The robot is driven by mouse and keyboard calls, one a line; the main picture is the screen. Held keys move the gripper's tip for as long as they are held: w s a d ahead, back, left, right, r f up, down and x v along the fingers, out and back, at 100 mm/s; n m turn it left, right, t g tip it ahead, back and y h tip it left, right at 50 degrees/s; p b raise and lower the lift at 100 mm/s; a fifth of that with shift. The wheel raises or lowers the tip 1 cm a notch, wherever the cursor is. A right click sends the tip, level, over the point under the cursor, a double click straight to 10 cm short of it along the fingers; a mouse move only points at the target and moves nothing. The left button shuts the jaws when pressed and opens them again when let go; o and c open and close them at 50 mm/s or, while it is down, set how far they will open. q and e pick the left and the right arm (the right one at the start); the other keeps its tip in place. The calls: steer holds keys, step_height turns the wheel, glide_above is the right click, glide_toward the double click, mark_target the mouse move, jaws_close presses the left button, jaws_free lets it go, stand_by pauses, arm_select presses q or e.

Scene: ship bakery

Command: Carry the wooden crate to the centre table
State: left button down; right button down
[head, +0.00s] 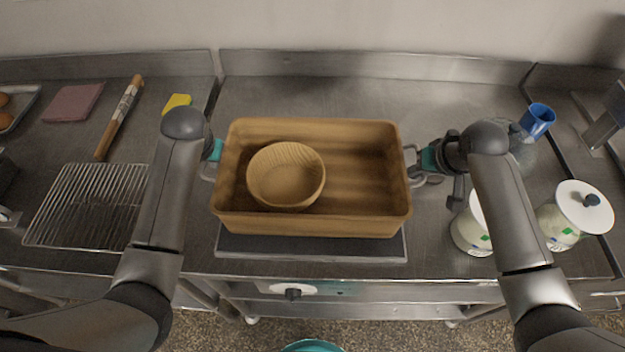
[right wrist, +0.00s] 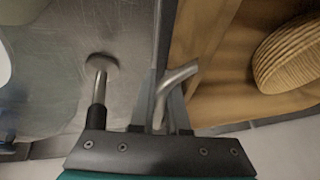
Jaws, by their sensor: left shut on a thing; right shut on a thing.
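The wooden crate (head: 355,224) is a light brown open box in the middle of the head view. A round ribbed basket (head: 286,176) sits inside it on the left; it also shows in the right wrist view (right wrist: 290,55). My left gripper (head: 211,160) is at the crate's left end, shut on the metal handle there, its fingers mostly hidden by my arm. My right gripper (head: 414,166) is at the right end, shut on the other handle. In the right wrist view the curved metal handle (right wrist: 178,78) lies between the fingers. The crate looks level.
A dark flat plate (head: 310,247) lies under the crate's front on the steel counter (head: 290,90). Two white-lidded jars (head: 582,205) and a blue cup (head: 537,120) stand right. A wire rack (head: 85,205), rolling pin (head: 120,115) and pink cloth (head: 73,103) lie left.

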steer(key=shift+r+p, duration=2.1)
steer(key=shift+r, duration=0.2)
